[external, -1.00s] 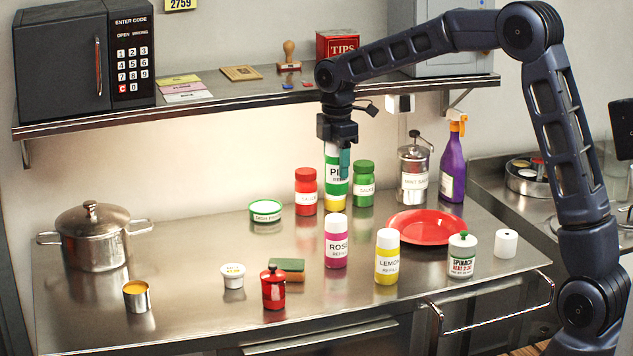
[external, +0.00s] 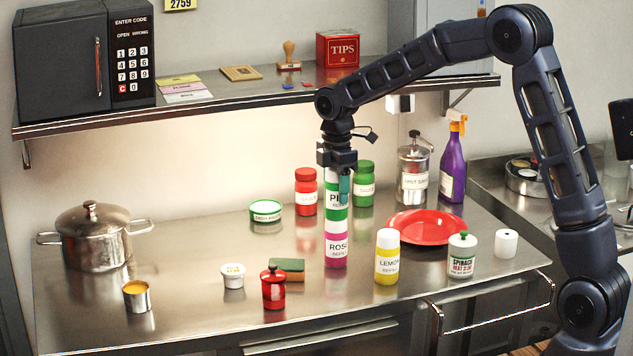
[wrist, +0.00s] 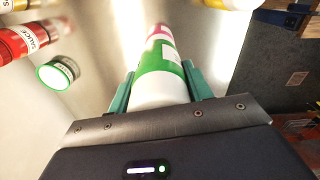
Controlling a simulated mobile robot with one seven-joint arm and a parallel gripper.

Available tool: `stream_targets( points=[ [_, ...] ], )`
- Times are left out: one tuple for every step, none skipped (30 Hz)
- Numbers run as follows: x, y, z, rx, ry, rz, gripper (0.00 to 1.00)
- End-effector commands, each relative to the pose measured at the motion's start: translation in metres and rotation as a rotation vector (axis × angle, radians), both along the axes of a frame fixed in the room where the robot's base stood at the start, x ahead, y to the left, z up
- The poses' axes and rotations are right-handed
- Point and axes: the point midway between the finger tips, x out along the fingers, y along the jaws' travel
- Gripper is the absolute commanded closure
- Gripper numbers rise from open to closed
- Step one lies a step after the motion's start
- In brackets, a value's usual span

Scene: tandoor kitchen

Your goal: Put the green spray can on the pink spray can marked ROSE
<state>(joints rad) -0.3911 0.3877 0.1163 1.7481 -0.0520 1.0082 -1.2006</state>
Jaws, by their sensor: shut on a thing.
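My gripper (external: 338,183) is shut on the green spray can (external: 334,213), which has a white label, partly covered by a finger. The can is upright. In the wrist view its white end and green band (wrist: 160,62) lie between my two teal fingers (wrist: 157,88). The pink spray can marked ROSE (external: 336,247) stands upright on the steel counter, directly below the green can in the external view. The green can's lower end meets or nearly meets its white top; I cannot tell whether they touch. A bit of pink (wrist: 160,32) shows beyond the green can in the wrist view.
The yellow LEMON can (external: 387,258) stands just right of the pink can. A red sauce bottle (external: 306,192) and a green sauce bottle (external: 363,185) stand behind. A sponge (external: 288,268) and red shaker (external: 273,289) are front left. The shelf (external: 230,100) runs along the wall behind.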

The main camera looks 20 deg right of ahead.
Motion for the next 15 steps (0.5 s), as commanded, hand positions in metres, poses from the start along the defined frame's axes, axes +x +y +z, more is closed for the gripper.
stream_targets(
  points=[
    [0.0000,-0.0001,-0.0007,0.000,0.000,0.000,0.46],
    [0.0000,0.0000,-0.0005,0.000,0.000,0.000,0.40],
    [0.0000,-0.0001,-0.0005,0.000,0.000,0.000,0.32],
    [0.0000,-0.0001,-0.0005,0.000,0.000,0.000,0.28],
    [0.0000,-0.0001,-0.0005,0.000,0.000,0.000,0.28],
    [0.0001,-0.0001,-0.0004,0.000,0.000,0.000,0.28],
    [0.0000,-0.0001,-0.0004,0.000,0.000,0.000,0.28],
    [0.0001,-0.0001,-0.0004,0.000,0.000,0.000,0.28],
    [0.0000,-0.0001,-0.0004,0.000,0.000,0.000,0.28],
    [0.0001,-0.0001,-0.0004,0.000,0.000,0.000,0.28],
    [0.0000,-0.0001,-0.0004,0.000,0.000,0.000,0.28],
    [0.0001,-0.0001,0.0000,0.000,0.000,0.000,0.28],
    [0.0001,-0.0001,0.0007,0.000,0.000,0.000,0.28],
    [0.0001,-0.0001,0.0018,0.000,0.000,0.000,0.28],
    [0.0002,-0.0002,0.0041,0.000,0.000,0.000,0.28]
  ],
)
